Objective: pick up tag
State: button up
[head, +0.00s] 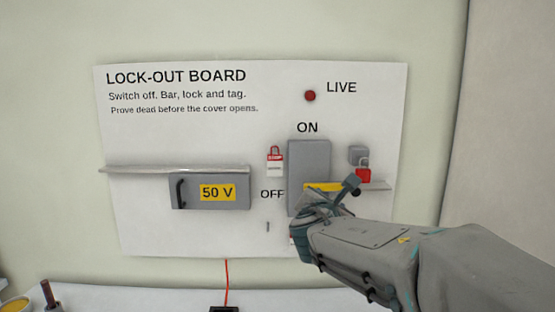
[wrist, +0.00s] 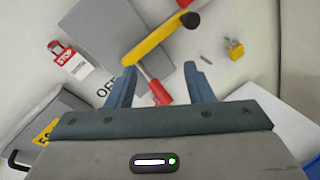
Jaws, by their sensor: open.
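The tag (head: 274,163) is a small red and white piece marked STOP. It hangs on the board just left of the grey switch box, and it also shows in the wrist view (wrist: 66,56) at upper left. My gripper (head: 330,200) is in front of the lower part of the switch box, to the right of and below the tag. In the wrist view my gripper (wrist: 158,80) has its two fingers apart. The tag is outside the fingers.
The grey switch box (head: 308,158) has ON above and OFF at its left. A grey cover marked 50 V (head: 212,191) sits under a rail (head: 150,169) at left. A small yellow item (wrist: 234,48) shows at upper right in the wrist view.

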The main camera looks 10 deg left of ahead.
jog(key=a+r+n+t+y+p, duration=0.1)
jog(key=a+r+n+y, duration=0.1)
jog(key=a+n+y, duration=0.3)
jog(key=a+r+n, duration=0.3)
jog(key=a+n, duration=0.1)
jog(key=a, duration=0.3)
jog(key=p, duration=0.3)
send_near(275, 159)
jog(key=x, duration=0.3)
jog(key=shift+w+a+p, duration=0.2)
jog(key=shift+w+p, duration=0.15)
jog(key=shift+w, duration=0.25)
jog(key=shift+p+x, duration=1.3)
jog(key=shift+x, duration=0.95)
jog(key=shift+f, duration=0.1)
jog(key=c, duration=0.6)
